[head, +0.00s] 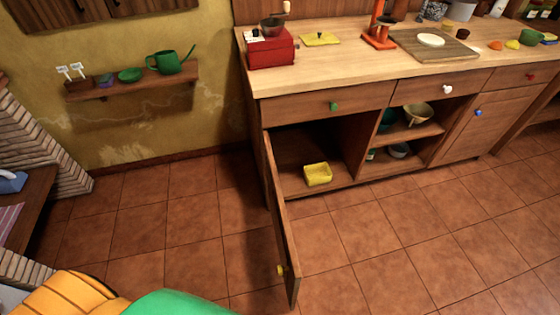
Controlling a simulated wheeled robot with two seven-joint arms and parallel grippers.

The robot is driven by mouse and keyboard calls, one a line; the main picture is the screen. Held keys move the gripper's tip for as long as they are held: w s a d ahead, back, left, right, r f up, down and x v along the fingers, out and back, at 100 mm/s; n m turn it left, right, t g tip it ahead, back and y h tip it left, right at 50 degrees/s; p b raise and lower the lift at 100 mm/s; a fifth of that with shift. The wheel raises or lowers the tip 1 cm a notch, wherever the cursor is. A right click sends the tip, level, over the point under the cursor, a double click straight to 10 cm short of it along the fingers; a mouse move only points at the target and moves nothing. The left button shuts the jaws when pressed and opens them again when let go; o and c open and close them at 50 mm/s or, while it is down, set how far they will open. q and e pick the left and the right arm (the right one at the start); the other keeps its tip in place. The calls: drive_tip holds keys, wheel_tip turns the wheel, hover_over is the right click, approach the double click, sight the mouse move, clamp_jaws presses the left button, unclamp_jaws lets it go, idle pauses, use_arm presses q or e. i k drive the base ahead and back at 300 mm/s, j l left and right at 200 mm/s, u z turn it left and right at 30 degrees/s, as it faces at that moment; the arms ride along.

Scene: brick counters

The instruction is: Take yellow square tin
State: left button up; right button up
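The yellow square tin (317,174) sits on the floor of the lower left cabinet compartment, near its front edge. It looks like a shallow open box. The cabinet door (282,225) in front of this compartment stands open, swung out toward me, with a yellow knob near its lower end. Neither of my grippers shows in the head view.
The wooden counter (345,58) holds a red coffee grinder (271,47), a flat yellow item (320,39), an orange device (380,38) and a board (436,45). Bowls stand on the open shelves to the right of the tin. Tiled floor (370,245) right of the door is clear.

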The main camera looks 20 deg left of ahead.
sight(320, 173)
drive_tip(key=j+u, duration=0.1)
drive_tip(key=j, duration=0.6)
drive_tip(key=k+l, duration=0.1)
drive_tip(key=l, duration=0.4)
drive_tip(key=k+l+u, duration=0.1)
drive_tip(key=l, duration=0.4)
drive_tip(key=i+l, duration=0.2)
drive_tip(key=i+l+u, duration=0.1)
drive_tip(key=l, duration=0.35)
drive_tip(key=i+l+u, duration=0.1)
drive_tip(key=i+l, duration=0.35)
drive_tip(key=l, duration=0.2)
